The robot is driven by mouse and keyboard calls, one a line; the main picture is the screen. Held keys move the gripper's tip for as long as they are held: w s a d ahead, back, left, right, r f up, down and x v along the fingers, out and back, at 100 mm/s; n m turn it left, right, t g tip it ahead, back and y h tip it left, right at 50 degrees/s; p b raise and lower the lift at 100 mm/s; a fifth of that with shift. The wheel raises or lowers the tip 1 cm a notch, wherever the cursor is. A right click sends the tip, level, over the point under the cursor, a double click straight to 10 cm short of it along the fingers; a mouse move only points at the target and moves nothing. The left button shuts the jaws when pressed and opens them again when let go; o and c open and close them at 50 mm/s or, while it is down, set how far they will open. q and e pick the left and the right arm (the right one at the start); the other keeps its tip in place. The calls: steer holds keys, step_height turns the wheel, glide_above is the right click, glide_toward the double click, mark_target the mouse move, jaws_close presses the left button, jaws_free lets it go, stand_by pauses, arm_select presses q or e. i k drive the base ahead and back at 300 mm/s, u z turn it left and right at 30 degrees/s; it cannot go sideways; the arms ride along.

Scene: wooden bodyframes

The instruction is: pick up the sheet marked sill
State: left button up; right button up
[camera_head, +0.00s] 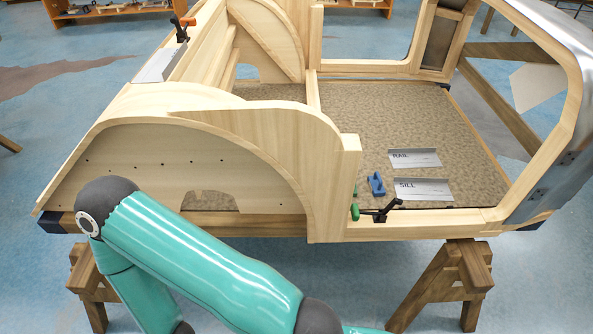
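The sheet marked SILL (428,190) is a small grey, flat piece with dark lettering on its left end. It lies on the speckled floor panel (455,130) inside the wooden bodyframe, just behind the front rail of the door opening. Nothing covers it. Neither gripper shows in the head view. A teal arm of mine crosses the lower left and runs out at the bottom edge, so its gripper is out of sight.
A similar sheet marked RAIL (418,158) lies behind the SILL sheet. A blue tool (376,184) lies to its left. A clamp (382,211) with black and green parts sits on the front rail (440,222). A sawhorse (455,275) supports the frame.

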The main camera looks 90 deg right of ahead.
mark_target(414, 185)
steer(key=u, duration=0.2)
steer(key=i, duration=0.75)
steer(key=z, duration=1.95)
steer(key=i, duration=0.3)
steer(key=z, duration=2.15)
steer(key=i, duration=0.2)
steer(key=z, duration=1)
steer(key=k, duration=0.55)
steer(key=z, duration=0.55)
steer(key=i, duration=1.45)
steer(key=u, duration=0.5)
